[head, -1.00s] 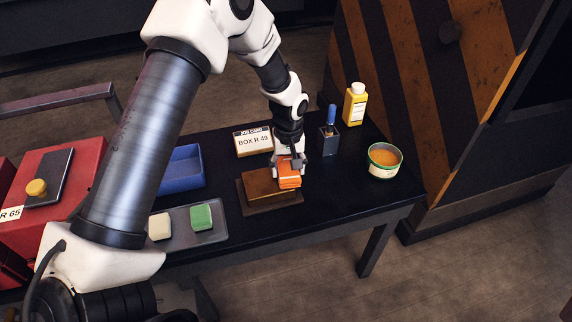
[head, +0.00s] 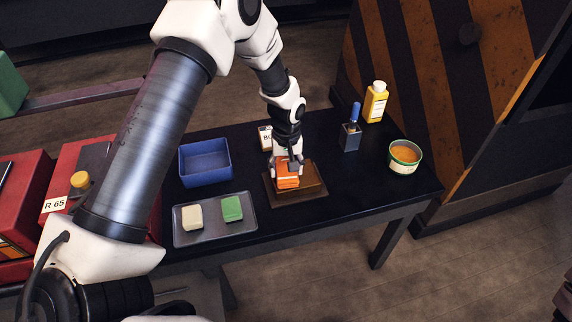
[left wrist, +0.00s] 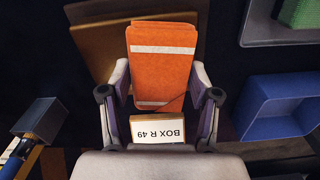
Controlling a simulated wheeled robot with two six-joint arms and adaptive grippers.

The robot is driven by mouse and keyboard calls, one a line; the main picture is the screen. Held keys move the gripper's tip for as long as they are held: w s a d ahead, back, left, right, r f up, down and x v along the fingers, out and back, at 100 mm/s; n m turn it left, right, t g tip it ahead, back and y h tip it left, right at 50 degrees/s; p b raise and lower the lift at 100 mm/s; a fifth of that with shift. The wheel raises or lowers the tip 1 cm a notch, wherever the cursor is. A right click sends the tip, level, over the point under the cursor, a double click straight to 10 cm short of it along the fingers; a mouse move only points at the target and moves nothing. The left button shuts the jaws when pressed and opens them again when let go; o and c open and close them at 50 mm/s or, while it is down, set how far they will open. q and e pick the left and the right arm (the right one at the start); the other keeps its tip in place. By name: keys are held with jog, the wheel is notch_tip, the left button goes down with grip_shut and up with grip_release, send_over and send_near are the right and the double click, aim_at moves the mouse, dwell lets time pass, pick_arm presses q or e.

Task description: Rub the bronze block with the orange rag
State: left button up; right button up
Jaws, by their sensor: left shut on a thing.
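The bronze block (head: 313,177) sits on a dark brown base plate (head: 289,203) on the black table. My left gripper (head: 288,168) is shut on the folded orange rag (head: 287,181). It holds the rag at the left part of the block's top, where the rag seems to touch the block. In the left wrist view the orange rag (left wrist: 160,62) with pale stripes stands out between the two fingers and covers part of the bronze block (left wrist: 110,50). My right gripper is not in view.
A job card (head: 265,138) stands behind the gripper, partly hidden. A blue bin (head: 205,180) and a grey tray (head: 213,232) with a cream and a green block are left.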

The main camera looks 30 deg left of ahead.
pick_arm(q)
notch_tip(320, 180, up, 3)
jog(key=shift+w+f+p, duration=0.1)
jog(key=shift+f+p, duration=0.05)
jog(key=shift+p, duration=0.2)
jog(key=shift+w+d+r+p, duration=0.1)
jog(key=shift+d+r+p, duration=0.05)
jog(key=shift+r+p, duration=0.55)
notch_tip(320, 180, up, 2)
jog(key=shift+r+p, duration=0.15)
jog(key=shift+p, duration=0.85)
jog(key=shift+r+p, duration=0.8)
jog(key=shift+r, duration=0.05)
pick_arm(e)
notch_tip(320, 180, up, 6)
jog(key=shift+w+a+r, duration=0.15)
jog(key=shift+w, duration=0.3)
